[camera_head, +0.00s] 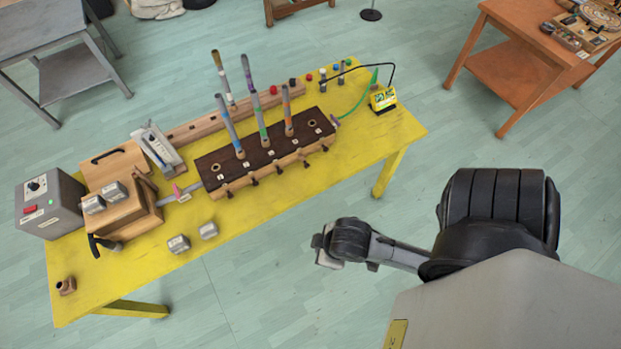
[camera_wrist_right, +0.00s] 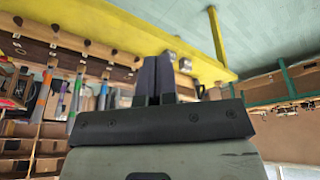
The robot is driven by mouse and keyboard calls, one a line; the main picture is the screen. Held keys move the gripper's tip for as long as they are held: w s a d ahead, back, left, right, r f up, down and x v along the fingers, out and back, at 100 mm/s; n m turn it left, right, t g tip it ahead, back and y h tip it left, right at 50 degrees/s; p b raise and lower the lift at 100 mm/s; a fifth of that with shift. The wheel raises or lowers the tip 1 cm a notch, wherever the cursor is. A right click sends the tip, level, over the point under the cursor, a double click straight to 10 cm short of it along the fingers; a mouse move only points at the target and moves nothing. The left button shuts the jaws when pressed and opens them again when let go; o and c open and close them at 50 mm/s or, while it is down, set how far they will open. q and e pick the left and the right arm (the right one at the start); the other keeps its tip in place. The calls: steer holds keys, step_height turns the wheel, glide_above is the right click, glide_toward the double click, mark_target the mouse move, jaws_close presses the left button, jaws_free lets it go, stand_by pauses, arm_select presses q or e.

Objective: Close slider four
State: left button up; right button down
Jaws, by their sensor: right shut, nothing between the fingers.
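A dark brown board (camera_head: 262,141) with upright coloured tubes stands on the yellow table (camera_head: 300,198). A light wooden bar (camera_head: 267,175) runs along its front edge and carries several dark slider knobs (camera_head: 279,170). Small white labels mark the board, but their numbers are too small to read, so I cannot tell which slider is four. The bar and its knobs also show in the right wrist view (camera_wrist_right: 92,42). My right gripper (camera_head: 324,254) is off the table's front edge, apart from the sliders. Its fingers (camera_wrist_right: 156,78) are shut and empty. My left gripper is not in view.
A wooden box (camera_head: 122,200) and a grey control box (camera_head: 48,203) stand at the table's left end. Grey metal blocks (camera_head: 179,244) lie in front of the board. A yellow device (camera_head: 382,99) with cables sits at the right end. The floor around my right gripper is clear.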

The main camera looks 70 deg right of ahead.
steer(key=d+f+h+b, duration=0.2)
steer(key=d+f+b, duration=0.45)
steer(key=f, duration=0.35)
steer(key=d+f+g+h+b, duration=0.1)
steer(key=d+f+h+b, duration=0.3)
steer(key=f+b, duration=0.5)
steer(key=d+f+h+b, duration=0.1)
steer(key=d+f+b, duration=0.55)
steer(key=f, duration=0.35)
steer(key=d+f+n+h+b, duration=0.2)
steer(key=d+h, duration=0.1)
steer(key=d, duration=0.3)
steer(key=n+t, duration=1.1)
steer(key=n, duration=1.4)
glide_toward(308, 167)
steer(key=x, duration=0.5)
steer(key=shift+w+d, duration=0.2)
steer(key=shift+w, duration=0.15)
steer(key=shift+x, duration=0.8)
steer(key=shift+r, duration=0.1)
